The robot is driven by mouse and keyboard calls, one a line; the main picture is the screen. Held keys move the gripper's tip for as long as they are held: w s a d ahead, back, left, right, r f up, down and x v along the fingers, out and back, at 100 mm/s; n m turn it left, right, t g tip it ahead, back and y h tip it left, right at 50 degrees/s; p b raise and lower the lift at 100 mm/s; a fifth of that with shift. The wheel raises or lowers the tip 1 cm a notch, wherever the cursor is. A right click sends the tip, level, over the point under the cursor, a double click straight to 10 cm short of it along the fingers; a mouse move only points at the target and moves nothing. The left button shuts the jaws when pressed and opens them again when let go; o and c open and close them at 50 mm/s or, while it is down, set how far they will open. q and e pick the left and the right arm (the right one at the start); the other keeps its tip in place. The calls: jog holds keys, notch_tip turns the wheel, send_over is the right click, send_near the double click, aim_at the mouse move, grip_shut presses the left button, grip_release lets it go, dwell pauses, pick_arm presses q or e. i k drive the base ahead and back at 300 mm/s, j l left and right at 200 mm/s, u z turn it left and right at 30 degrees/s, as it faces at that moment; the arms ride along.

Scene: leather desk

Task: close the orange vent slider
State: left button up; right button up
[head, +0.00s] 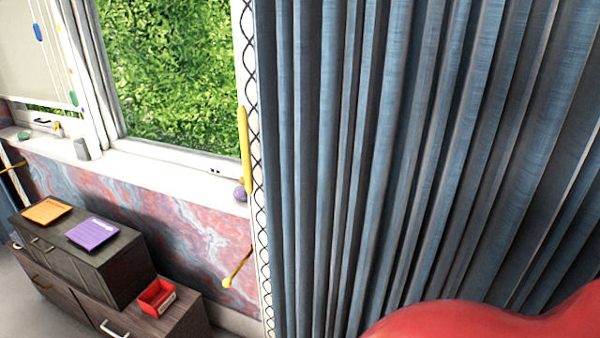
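I cannot make out an orange vent slider in the head view. The window frame (175,157) at the upper left has small dark marks (215,171) on its lower rail, too small to tell what they are. A small yellow-orange part (57,126) shows by the other window at the far left, also too small to tell. Neither of my grippers is in view.
A pleated blue-grey curtain (400,150) fills the right side. Below the white sill (150,173), a dark cabinet (100,265) bears an orange pad (46,210) and a purple pad (92,232). A red tray (157,296) stands lower. A large red rounded shape (490,322) blocks the bottom right.

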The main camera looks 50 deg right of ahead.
aim_at(238, 176)
jog(key=z, duration=1.05)
jog(key=i+j, duration=0.35)
jog(key=j, duration=0.1)
